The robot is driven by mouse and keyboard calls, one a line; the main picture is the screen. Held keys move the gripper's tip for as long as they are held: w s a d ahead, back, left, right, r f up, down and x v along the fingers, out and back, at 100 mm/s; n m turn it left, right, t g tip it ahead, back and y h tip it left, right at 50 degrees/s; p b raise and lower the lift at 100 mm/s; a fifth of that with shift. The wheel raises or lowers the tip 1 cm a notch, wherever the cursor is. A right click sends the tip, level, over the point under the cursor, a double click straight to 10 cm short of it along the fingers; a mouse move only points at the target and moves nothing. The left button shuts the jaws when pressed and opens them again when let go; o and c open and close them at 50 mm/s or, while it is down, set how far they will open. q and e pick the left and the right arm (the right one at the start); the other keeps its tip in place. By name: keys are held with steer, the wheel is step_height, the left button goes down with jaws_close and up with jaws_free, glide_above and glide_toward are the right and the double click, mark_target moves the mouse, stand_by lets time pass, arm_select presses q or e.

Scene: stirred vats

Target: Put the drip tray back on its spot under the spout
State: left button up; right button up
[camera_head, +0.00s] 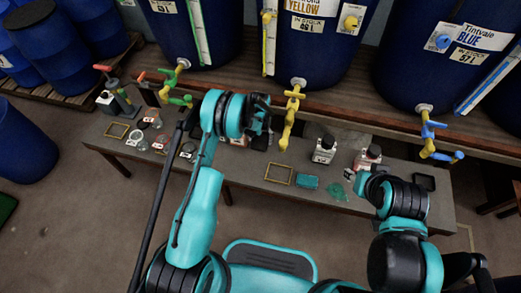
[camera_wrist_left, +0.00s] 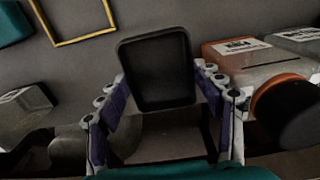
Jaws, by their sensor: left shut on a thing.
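My left gripper (camera_head: 262,122) is over the bench, left of the yellow spout (camera_head: 290,110). In the left wrist view my left gripper (camera_wrist_left: 160,72) is shut on the black drip tray (camera_wrist_left: 157,68), with a finger at each side of it. In the head view the tray is mostly hidden by the gripper. An empty yellow outline (camera_head: 279,174) is on the bench below the yellow spout; an outline (camera_wrist_left: 75,22) also shows in the wrist view. My right gripper (camera_head: 352,177) is low over the right bench, its fingers too small to judge.
A teal sponge (camera_head: 307,182) lies right of the outline. Two labelled bottles (camera_head: 324,149) (camera_head: 368,157) stand behind. Another black tray (camera_head: 425,181) sits at the bench's right end. Another yellow outline (camera_head: 117,130) is at left, near small jars. Blue vats (camera_head: 330,70) stand behind.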

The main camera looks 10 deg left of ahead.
mark_target(260, 147)
arm_select(q)
step_height(260, 147, down, 7)
steer(key=shift+f+b, duration=0.1)
steer(key=shift+b, duration=1)
steer(key=o, duration=1.1)
steer(key=shift+o, duration=0.2)
